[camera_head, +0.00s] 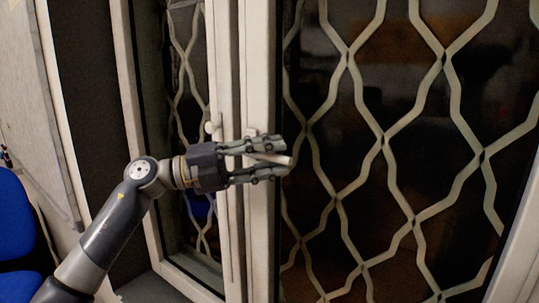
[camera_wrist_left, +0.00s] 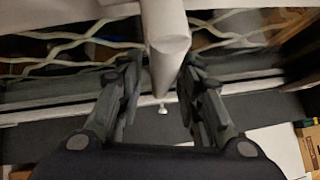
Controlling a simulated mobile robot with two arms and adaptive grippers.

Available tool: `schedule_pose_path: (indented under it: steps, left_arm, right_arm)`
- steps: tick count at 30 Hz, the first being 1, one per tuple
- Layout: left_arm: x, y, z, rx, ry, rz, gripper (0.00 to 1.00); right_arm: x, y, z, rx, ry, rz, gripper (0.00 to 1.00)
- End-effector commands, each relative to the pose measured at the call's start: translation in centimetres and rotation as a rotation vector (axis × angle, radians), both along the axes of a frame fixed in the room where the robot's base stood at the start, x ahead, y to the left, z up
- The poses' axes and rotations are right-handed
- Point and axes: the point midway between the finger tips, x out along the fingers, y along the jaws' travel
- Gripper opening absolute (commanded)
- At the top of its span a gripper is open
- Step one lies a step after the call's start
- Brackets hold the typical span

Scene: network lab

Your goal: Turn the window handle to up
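The white window handle (camera_head: 277,159) is on the white frame (camera_head: 257,60) and points to the right, roughly level, in the head view. In the left wrist view the handle (camera_wrist_left: 168,45) comes in from the top, between the two fingers. My left gripper (camera_head: 285,157) is open around the handle, one finger above it and one below. The fingers also show in the left wrist view (camera_wrist_left: 160,68), apart, with their tips beside the handle. I cannot tell whether either finger touches it. The handle's base is partly hidden by the upper finger. My right gripper is not in view.
A white knob (camera_head: 211,127) sits on the left frame. A metal lattice (camera_head: 385,140) covers the dark glass. A blue chair (camera_head: 14,215) stands at the far left. A cardboard box (camera_wrist_left: 309,145) shows at the right of the wrist view.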

Motion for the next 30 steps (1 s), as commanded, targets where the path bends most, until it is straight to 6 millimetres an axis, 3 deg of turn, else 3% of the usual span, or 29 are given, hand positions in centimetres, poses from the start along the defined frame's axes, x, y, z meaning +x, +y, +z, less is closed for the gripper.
schedule_pose_path:
  steps: [2,3,7,20,30]
  left_arm:
    - [0.0,0.0,0.0,0.000,0.000,0.000,0.34]
    - [0.0,0.0,0.0,0.000,0.000,0.000,0.29]
    - [0.0,0.1,0.0,0.000,0.000,0.000,0.00]
    - [0.1,0.1,0.2,-0.030,0.022,0.002,0.00]
    - [0.2,0.3,1.9,-0.208,0.153,0.002,0.00]
  right_arm:
    - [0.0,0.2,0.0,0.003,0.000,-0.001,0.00]
    - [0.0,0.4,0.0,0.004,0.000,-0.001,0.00]
    - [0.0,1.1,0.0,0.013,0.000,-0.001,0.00]
    - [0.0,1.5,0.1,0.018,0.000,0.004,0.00]
    - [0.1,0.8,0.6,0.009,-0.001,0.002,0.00]
